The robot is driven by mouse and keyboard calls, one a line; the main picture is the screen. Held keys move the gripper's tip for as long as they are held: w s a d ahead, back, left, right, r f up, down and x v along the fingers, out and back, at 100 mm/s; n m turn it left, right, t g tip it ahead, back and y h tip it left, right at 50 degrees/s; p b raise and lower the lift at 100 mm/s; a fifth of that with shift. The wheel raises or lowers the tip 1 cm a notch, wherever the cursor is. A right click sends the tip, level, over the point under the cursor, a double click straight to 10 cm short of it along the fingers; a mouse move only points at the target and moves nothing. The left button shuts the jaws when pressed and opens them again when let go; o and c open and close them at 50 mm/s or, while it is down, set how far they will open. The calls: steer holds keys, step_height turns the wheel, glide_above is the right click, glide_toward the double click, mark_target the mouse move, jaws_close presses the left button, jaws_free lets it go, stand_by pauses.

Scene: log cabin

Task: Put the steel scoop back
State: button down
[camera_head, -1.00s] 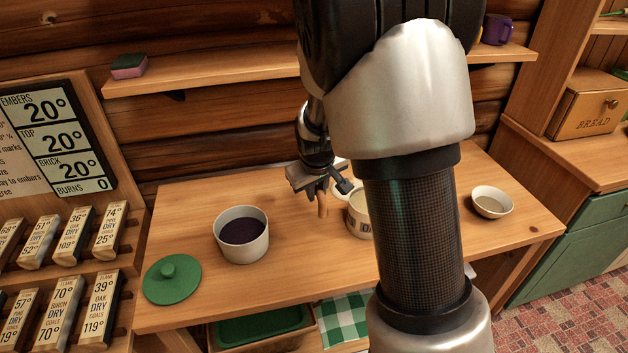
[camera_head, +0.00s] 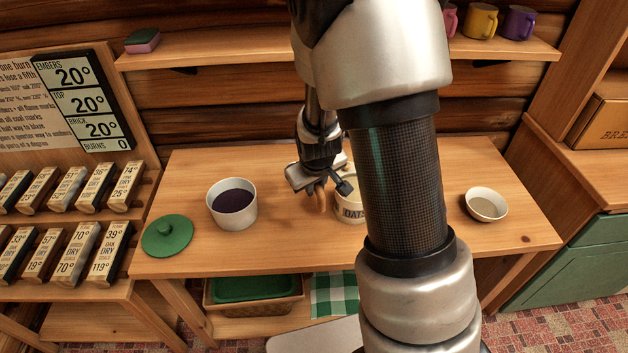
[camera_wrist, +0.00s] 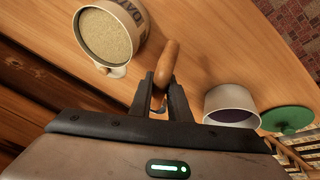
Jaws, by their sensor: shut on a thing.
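My gripper (camera_head: 318,187) is shut on the wooden handle (camera_wrist: 166,65) of the steel scoop, which sticks out between the fingertips in the wrist view. A small bit of metal shows between the fingers; most of the scoop's steel part is hidden. The gripper is low over the table, just left of the oats crock (camera_head: 350,212). The crock is partly hidden by my arm in the head view. In the wrist view the open crock (camera_wrist: 138,18) shows pale grain, with a small brownish piece at its rim that I cannot identify.
A white pot (camera_head: 233,217) with dark contents and a green lid (camera_head: 167,236) stand left on the table (camera_head: 270,250). A small bowl (camera_head: 486,205) stands right. A shelf (camera_head: 220,50) with a sponge (camera_head: 142,40) and mugs (camera_head: 481,20) runs above.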

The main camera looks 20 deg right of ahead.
steer(key=shift+f+b, duration=2.4)
steer(key=shift+f, duration=1.05)
steer(key=shift+f+b, duration=0.6)
steer(key=shift+f, duration=0.05)
steer(key=c, duration=1.6)
jaws_free()
steer(key=shift+r, duration=0.1)
steer(key=shift+p+v, duration=3.25)
steer(key=shift+v, duration=5.4)
